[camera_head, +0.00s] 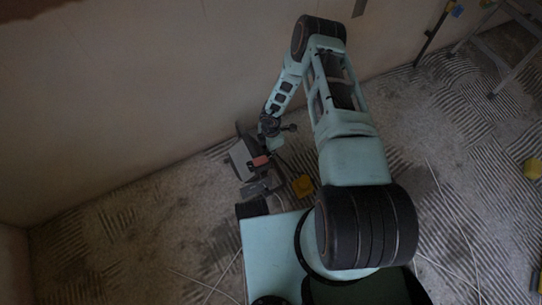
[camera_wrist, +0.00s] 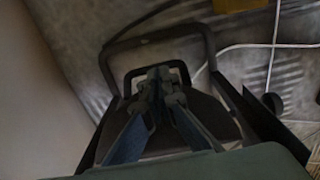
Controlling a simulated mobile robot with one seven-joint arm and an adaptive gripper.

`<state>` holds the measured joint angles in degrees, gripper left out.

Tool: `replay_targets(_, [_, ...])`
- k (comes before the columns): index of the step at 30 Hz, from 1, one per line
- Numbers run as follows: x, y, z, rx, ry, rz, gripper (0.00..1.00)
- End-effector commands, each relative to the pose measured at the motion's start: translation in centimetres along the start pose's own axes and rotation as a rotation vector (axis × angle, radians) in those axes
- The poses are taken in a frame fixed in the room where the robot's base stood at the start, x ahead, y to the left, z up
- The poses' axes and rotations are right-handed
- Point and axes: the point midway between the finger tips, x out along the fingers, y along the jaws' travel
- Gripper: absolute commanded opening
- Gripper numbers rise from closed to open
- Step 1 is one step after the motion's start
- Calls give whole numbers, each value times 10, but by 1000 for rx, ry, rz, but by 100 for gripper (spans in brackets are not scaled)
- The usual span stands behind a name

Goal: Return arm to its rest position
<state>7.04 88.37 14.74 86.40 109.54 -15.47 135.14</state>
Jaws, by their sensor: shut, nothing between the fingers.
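My gripper (camera_wrist: 160,82) shows in the wrist view with its two dark fingers drawn together at the tips. Nothing is held between them. A dark framed object with a looped handle (camera_wrist: 150,40) lies beyond and below the fingers; I cannot tell if they touch it. In the head view my pale green arm rises from its base, bends at a high elbow and reaches down close to the wall. The gripper's tips are hard to make out there, against a grey object with a red part (camera_head: 241,158).
A plain plaster wall (camera_head: 130,90) runs along the left and back. A yellow item (camera_head: 303,186) lies on the streaked floor (camera_head: 420,110) beside the grey object. A stepladder (camera_head: 505,50) stands at the back right. Thin white cables (camera_head: 455,220) cross the floor.

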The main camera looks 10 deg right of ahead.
Motion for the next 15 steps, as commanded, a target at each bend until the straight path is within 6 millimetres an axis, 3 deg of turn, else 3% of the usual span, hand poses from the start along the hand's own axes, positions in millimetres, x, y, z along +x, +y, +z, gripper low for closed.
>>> replay_targets(6, [-39, 1, 1, 0, -1, 2, 0])
replay_targets(15, [-69, 0, 0, 1, -1, 1, 0])
